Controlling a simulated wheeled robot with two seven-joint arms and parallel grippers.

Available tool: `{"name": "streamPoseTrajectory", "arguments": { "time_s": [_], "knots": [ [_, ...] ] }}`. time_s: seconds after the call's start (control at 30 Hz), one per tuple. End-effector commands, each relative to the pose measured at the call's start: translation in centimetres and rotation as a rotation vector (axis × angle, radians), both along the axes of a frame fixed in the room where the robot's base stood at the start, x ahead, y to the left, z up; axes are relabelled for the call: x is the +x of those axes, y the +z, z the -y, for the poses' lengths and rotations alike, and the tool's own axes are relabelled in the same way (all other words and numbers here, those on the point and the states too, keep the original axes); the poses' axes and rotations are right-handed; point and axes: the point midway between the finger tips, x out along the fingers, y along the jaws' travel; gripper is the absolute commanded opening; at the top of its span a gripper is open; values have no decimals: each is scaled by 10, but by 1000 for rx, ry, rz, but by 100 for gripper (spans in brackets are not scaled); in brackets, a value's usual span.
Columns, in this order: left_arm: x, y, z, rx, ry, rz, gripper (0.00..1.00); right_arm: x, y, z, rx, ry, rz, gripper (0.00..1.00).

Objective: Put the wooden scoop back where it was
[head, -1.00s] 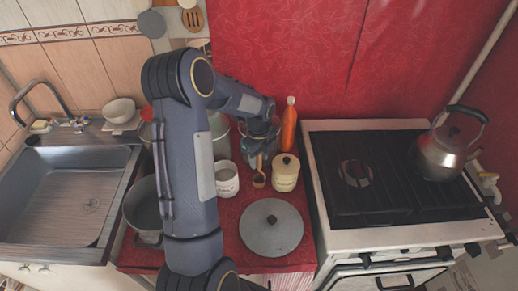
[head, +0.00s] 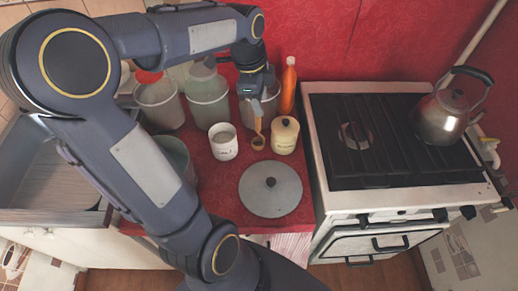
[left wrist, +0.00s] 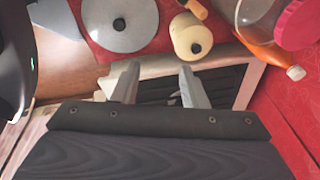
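The wooden scoop (head: 258,141) is on the red counter between the white mug-like canister (head: 223,141) and the cream lidded canister (head: 285,136). Its bowl is toward the front and its handle points back toward my left gripper (head: 259,108). In the left wrist view a piece of the scoop (left wrist: 195,8) shows at the top edge beside the cream canister (left wrist: 188,40). My left gripper (left wrist: 157,72) is open there, with nothing between its fingers. The scoop lies outside them. My right gripper is in neither view.
A round grey lid (head: 270,190) lies in front of the scoop. An orange bottle (head: 288,85) and large jars (head: 207,102) stand behind. The stove (head: 395,140) with a kettle (head: 440,118) is at the right. My left arm covers part of the sink (head: 40,180).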

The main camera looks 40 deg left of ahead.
Motion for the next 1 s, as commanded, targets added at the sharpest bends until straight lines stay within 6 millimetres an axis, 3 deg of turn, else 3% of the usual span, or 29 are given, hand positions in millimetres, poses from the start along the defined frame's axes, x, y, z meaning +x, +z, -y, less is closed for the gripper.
{"name": "streamPoseTrajectory", "arguments": {
  "time_s": [0.03,0.2,0.4,0.6,1.0],
  "knots": [
    [-27,11,19,-56,151,40,39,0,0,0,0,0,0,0],
    [-98,14,73,-310,670,91,39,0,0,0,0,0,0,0],
    [-147,-4,112,-546,1052,57,39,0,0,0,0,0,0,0],
    [-158,-11,122,-618,1165,31,39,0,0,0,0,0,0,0],
    [-158,-11,122,-616,1165,31,39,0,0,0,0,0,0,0]
  ]
}}
